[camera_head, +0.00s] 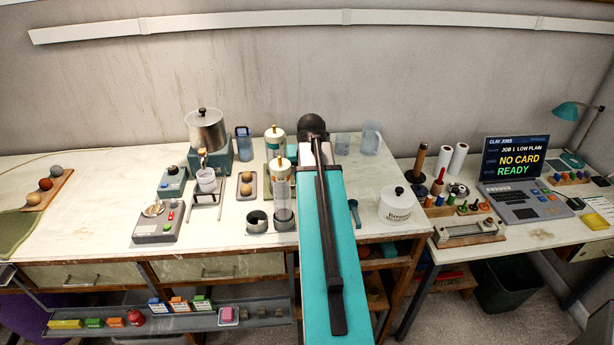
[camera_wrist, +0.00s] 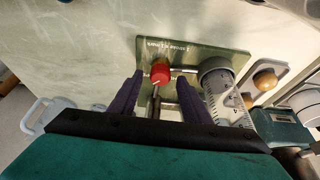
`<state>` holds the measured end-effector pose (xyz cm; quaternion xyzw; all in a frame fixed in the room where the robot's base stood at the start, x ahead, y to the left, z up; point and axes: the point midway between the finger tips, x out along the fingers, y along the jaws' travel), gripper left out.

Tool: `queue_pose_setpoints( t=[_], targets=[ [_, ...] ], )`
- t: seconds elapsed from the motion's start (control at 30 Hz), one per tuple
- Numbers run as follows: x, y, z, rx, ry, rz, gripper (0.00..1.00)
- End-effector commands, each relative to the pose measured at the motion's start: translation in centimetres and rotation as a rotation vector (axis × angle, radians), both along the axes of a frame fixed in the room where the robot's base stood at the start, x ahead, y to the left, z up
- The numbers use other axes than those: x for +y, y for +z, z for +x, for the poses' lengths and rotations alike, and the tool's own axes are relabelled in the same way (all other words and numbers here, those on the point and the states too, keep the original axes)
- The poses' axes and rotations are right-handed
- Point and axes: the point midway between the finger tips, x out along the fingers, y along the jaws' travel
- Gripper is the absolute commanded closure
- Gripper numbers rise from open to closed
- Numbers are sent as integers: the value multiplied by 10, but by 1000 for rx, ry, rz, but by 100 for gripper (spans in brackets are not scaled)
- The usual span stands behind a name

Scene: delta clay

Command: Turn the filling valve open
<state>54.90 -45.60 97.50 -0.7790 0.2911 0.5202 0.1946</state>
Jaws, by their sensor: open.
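A red round knob (camera_wrist: 160,75) with a white mark shows in the wrist view and appears to be the filling valve. My gripper (camera_wrist: 160,84) is open, with one dark purple finger on each side of the knob. I cannot tell whether the fingers touch it. A clear graduated cylinder (camera_wrist: 226,98) stands just right of the right finger. In the head view my arm hides the knob and the fingertips.
A graduated cylinder (camera_head: 283,206) stands on the bench left of my arm. A white lidded tub (camera_head: 396,204) stands to the right. A screen (camera_head: 515,163) reads "NO CARD READY". The bench front between arm and tub is mostly clear.

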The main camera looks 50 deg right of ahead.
Motion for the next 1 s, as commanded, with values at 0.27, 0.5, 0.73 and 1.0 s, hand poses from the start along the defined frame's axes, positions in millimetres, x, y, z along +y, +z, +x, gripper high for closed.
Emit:
queue_pose_setpoints(
  t=[0.27, 0.5, 0.73, 1.0],
  targets=[
    [6, 20, -7, -1, 0, -1, 57],
    [12, 43, -13, -2, 0, -1, 57],
    [17, 63, -20, 0, -1, 0, 57],
    [24, 88, -28, -1, -1, 0, 57]
  ],
)
